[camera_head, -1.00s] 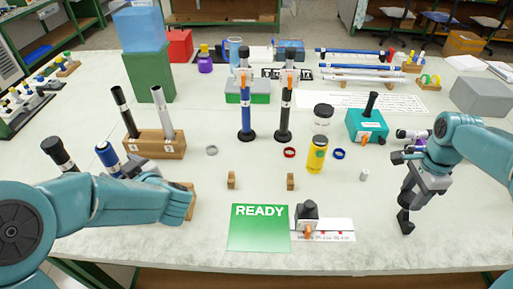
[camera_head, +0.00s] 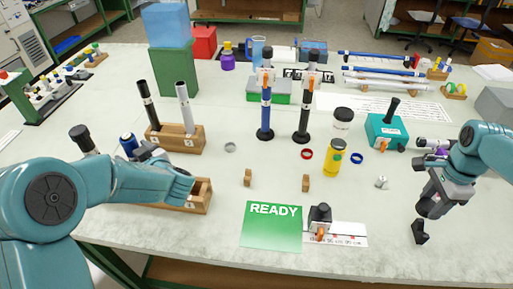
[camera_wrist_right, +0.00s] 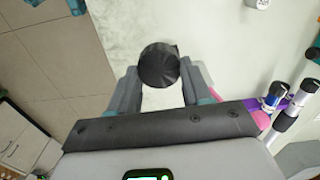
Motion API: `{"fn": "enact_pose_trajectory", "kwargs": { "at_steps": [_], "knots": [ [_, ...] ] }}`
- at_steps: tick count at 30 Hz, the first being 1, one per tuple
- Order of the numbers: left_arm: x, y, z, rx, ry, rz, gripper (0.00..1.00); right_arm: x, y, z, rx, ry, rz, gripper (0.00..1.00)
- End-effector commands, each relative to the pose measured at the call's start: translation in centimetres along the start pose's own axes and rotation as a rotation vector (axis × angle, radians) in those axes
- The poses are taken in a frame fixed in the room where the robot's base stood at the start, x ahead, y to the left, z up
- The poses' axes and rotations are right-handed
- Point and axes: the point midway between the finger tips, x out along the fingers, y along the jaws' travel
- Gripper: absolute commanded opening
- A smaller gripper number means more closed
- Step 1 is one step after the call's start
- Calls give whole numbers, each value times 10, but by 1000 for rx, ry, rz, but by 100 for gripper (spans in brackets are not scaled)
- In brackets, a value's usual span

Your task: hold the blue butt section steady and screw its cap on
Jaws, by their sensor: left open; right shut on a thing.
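A blue rod section (camera_head: 265,118) stands upright on a round black foot at the middle of the table, with an orange-and-grey clip at its top. A second, shorter blue cylinder (camera_head: 128,144) shows at the left behind my left arm; its lower part is hidden. My left gripper (camera_head: 150,153) is beside that cylinder, mostly hidden by the forearm; it is open. My right gripper (camera_head: 424,212) is over the right front of the table, shut on a black cap (camera_head: 420,235). The cap's round ribbed end shows between the fingers in the right wrist view (camera_wrist_right: 158,66).
A black rod (camera_head: 303,115) stands close beside the upright blue one. A yellow bottle (camera_head: 333,158), teal box (camera_head: 386,131), wooden rack (camera_head: 178,140) and small wooden blocks stand around. A green READY mat (camera_head: 272,228) lies in front.

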Motion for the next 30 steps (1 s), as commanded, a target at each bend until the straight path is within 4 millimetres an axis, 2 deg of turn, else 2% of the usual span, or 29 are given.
{"fn": "enact_pose_trajectory", "kwargs": {
  "at_steps": [4, 5, 9, 11, 12, 19, 23, 30],
  "knots": [
    [0, 0, 0, 0, 0, 0, 71, 0, 0, 0, 0, 0, 0, 20],
    [0, 0, 0, 0, 0, 0, 68, 0, 0, 0, 0, 0, 0, 20],
    [0, 0, 0, 0, 0, 0, 22, 0, 0, 0, 0, 0, 0, 20],
    [0, 0, 0, 0, 0, 0, 3, 0, 0, 0, 0, 0, 0, 20],
    [0, 0, -1, -1, 1, 0, 0, 0, 0, 0, 0, 0, 0, 20],
    [-1, 0, -2, -1, 2, 0, 0, 0, 0, 0, 0, 0, 0, 20],
    [-2, 0, -9, -2, 3, 1, 0, -1, 0, 0, 0, 0, 0, 20],
    [-10, 0, -47, -6, 5, 1, 0, -3, 0, 0, 0, 0, 0, 20]
  ]
}}
